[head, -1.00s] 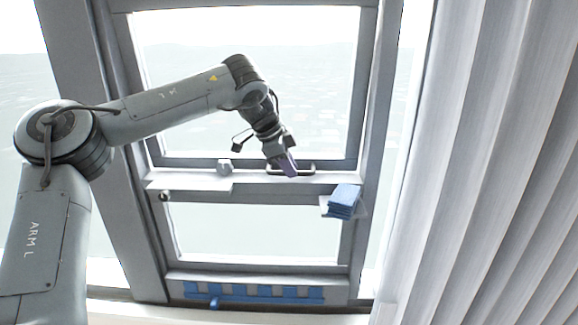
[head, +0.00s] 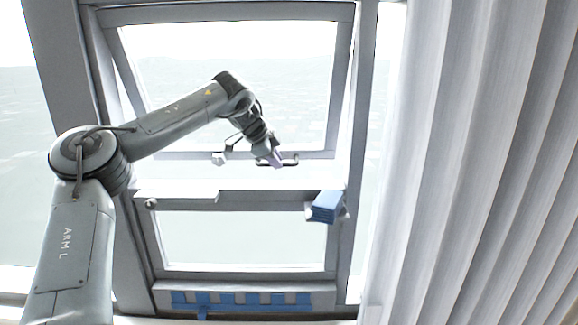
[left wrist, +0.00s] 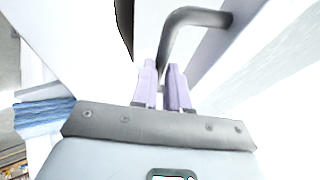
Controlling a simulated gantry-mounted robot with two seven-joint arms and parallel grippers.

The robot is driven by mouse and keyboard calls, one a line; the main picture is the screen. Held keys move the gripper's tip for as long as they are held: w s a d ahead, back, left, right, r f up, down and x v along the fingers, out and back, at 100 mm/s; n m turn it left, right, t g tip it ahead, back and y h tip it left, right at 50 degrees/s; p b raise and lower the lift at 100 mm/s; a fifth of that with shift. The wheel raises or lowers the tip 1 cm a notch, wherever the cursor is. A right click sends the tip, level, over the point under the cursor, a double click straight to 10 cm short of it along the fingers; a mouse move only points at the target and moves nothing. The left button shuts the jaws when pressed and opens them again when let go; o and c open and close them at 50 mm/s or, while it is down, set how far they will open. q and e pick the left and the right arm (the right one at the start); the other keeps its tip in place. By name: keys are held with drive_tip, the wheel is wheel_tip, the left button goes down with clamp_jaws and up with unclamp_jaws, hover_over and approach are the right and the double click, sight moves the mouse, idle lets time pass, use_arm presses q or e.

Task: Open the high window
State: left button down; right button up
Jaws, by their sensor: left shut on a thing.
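The high window (head: 240,155) is the upper grey-framed sash in the head view. Its lower edge stands apart from the crossbar, with a bright gap between, so the sash is tilted open. A dark bar handle (head: 291,161) sits on its bottom rail. My left gripper (head: 277,160) is shut on this handle. In the left wrist view the two pale purple fingers (left wrist: 164,85) sit around the grey handle bar (left wrist: 188,18), partly hiding where it is held. My right gripper is in neither view.
A blue folded stack (head: 326,206) rests on a small ledge at the crossbar's right end. A white latch-like piece (head: 218,158) sits left of the handle. A lower pane (head: 240,240) and blue strip (head: 240,298) lie below. Pale curtains (head: 470,160) hang at right.

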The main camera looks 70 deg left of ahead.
use_arm(q)
drive_tip(key=c, duration=1.1)
unclamp_jaws()
drive_tip(key=shift+s+r, duration=0.1)
drive_tip(key=shift+b+v, duration=1.25)
drive_tip(key=shift+v, duration=4.05)
drive_tip(key=shift+d, duration=0.1)
